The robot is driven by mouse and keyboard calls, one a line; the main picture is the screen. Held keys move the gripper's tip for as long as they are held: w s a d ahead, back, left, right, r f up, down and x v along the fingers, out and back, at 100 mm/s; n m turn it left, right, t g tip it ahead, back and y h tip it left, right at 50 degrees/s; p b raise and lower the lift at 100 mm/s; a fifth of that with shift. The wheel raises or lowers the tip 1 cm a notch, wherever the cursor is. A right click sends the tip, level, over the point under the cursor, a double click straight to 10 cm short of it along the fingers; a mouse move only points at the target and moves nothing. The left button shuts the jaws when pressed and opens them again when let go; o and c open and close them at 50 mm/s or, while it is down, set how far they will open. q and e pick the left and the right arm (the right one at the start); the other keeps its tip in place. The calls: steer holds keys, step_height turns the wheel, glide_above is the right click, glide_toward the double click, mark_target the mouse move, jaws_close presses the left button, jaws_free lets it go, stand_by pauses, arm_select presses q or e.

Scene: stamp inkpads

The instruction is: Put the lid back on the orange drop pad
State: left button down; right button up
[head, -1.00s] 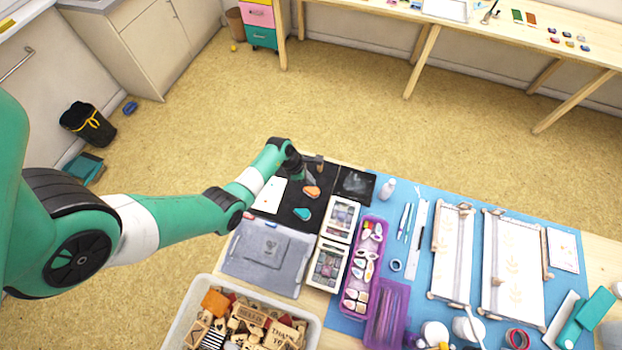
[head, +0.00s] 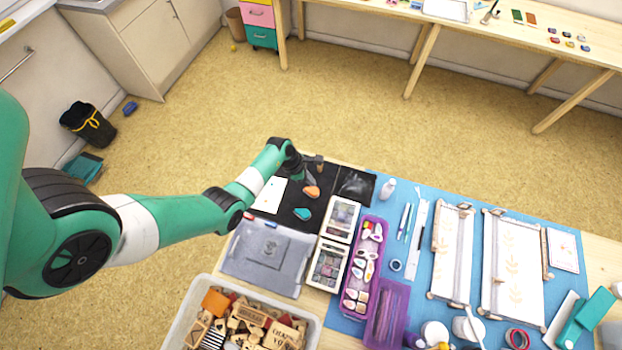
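A small orange drop-shaped piece (head: 312,192) lies on or just above the black mat (head: 291,221); I cannot tell whether it is the pad, its lid or both. A teal drop pad (head: 302,214) lies nearer on the same mat. My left gripper (head: 308,180) is low over the mat, right beside the far side of the orange piece. Its fingers are dark and small against the black mat, so whether they are open, shut or touching the orange piece is unclear. No separate lid can be made out. My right gripper is not seen.
A white card (head: 269,195) lies left of the pads, and a dark sheet (head: 355,186) lies right. Nearer are a grey folder (head: 240,262), ink palettes (head: 341,219), a purple tray (head: 347,300) and a bin of wooden stamps (head: 182,340). A small bottle (head: 388,188) stands on the blue mat.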

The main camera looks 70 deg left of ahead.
mark_target(314, 191)
arm_select(q)
steer(key=shift+f, duration=0.15)
steer(key=shift+f+b, duration=2.55)
steer(key=shift+f, duration=0.25)
step_height(314, 191, up, 7)
steer(key=p, duration=0.7)
steer(key=shift+p, duration=0.3)
steer(key=shift+w+d, duration=0.1)
